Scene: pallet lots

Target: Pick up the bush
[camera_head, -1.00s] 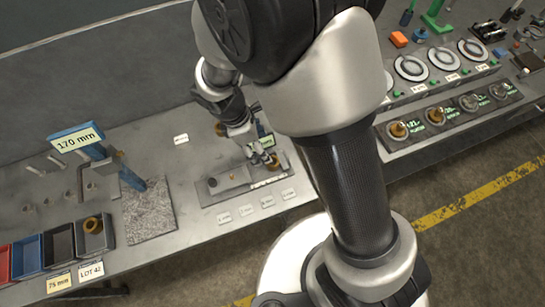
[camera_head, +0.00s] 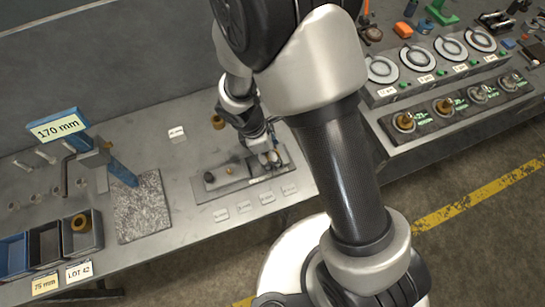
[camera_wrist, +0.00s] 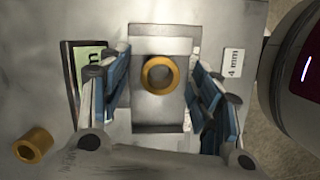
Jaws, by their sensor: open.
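A brass ring-shaped bush (camera_wrist: 158,75) stands upright in the recess of a grey fixture plate (camera_wrist: 158,122), seen from above in the wrist view. My gripper (camera_wrist: 160,88) is open, with its blue-padded fingers apart on the left and right of the bush and not touching it. In the head view my gripper (camera_head: 270,157) is low over the right part of the fixture (camera_head: 222,184), and its fingers largely hide this bush. A second brass bush (camera_wrist: 33,146) stands on the bench left of the fixture; it also shows in the head view (camera_head: 217,122).
A green-lit display (camera_wrist: 91,68) lies close to the left finger, and a "4 mm" card (camera_wrist: 233,63) is near the right one. Another bush (camera_head: 80,222) sits in a grey bin. A blue "170 mm" post (camera_head: 122,171) and a granite plate (camera_head: 142,215) stand left.

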